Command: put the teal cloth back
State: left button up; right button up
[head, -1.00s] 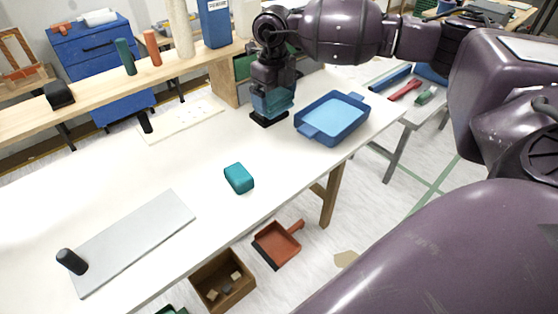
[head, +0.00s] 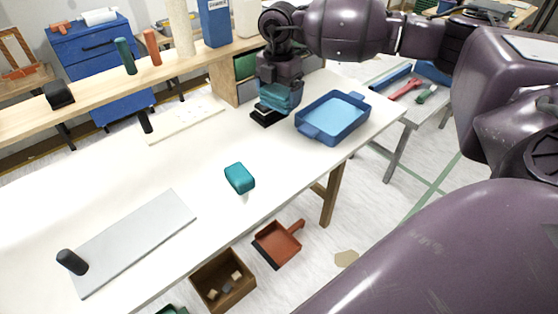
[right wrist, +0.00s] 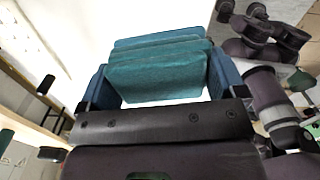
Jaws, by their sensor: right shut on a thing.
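The teal cloth (right wrist: 158,77) shows in the right wrist view as a folded, layered bundle between the two blue fingers of my right gripper (right wrist: 160,82). The gripper is shut on it. In the head view, my right gripper (head: 278,98) points down over the back of the white table, left of the blue tray, with the cloth (head: 284,97) at its fingers. Dark parts show just below it; I cannot tell whether they touch the table. My left gripper is not in view.
A blue tray (head: 333,118) sits close right of the gripper. A teal block (head: 239,178) and a grey sheet (head: 135,240) lie on the white table (head: 150,180). A wooden shelf (head: 100,92) with bottles runs along the back.

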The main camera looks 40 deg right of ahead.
jog(key=shift+m, duration=0.7)
jog(key=b, duration=0.3)
send_over(279, 161)
notch_tip(279, 161, down, 18)
jog(key=shift+f, duration=0.85)
jog(key=shift+f, duration=0.2)
